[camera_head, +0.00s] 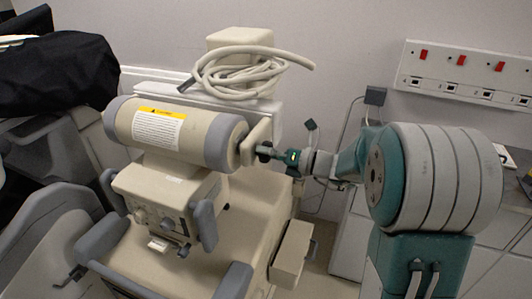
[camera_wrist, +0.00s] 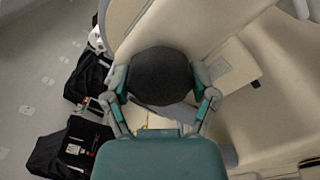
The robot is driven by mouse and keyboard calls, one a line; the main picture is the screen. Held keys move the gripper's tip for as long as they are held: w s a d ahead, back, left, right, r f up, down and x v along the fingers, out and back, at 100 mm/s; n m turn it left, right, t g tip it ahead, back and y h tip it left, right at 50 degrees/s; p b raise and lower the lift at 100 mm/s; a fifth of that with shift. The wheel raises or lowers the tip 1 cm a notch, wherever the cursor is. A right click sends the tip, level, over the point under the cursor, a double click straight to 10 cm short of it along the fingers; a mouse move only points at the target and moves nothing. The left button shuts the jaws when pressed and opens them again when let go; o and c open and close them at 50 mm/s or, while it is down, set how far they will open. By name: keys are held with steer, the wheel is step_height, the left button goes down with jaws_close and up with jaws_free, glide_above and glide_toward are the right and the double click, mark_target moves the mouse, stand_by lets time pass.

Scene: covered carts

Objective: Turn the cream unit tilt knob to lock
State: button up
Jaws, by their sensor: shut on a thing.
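The cream unit has a horizontal cylinder (camera_head: 190,138) with grey end bands and a yellow-topped label, mounted above a cream box (camera_head: 163,190). The tilt knob (camera_head: 264,151) is a small dark piece at the right end of the cylinder, beside a cream bracket (camera_head: 250,143). In the wrist view the knob (camera_wrist: 160,73) is a large dark round face. My gripper (camera_head: 277,154) reaches it from the right. In the wrist view my gripper (camera_wrist: 160,80) has one finger on each side of the knob, shut on it. Lock markings cannot be made out.
A coiled pale hose (camera_head: 245,75) lies on top of the unit behind the cylinder. A black-covered cart (camera_head: 60,75) stands at the left. A wall panel with red switches (camera_head: 465,72) and a pale cabinet (camera_head: 352,240) are at the right.

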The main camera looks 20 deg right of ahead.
steer(key=shift+w+r, duration=0.1)
steer(key=shift+r, duration=0.05)
steer(key=o, duration=1)
steer(key=shift+w, duration=0.1)
steer(key=shift+d, duration=0.1)
steer(key=v, duration=1.2)
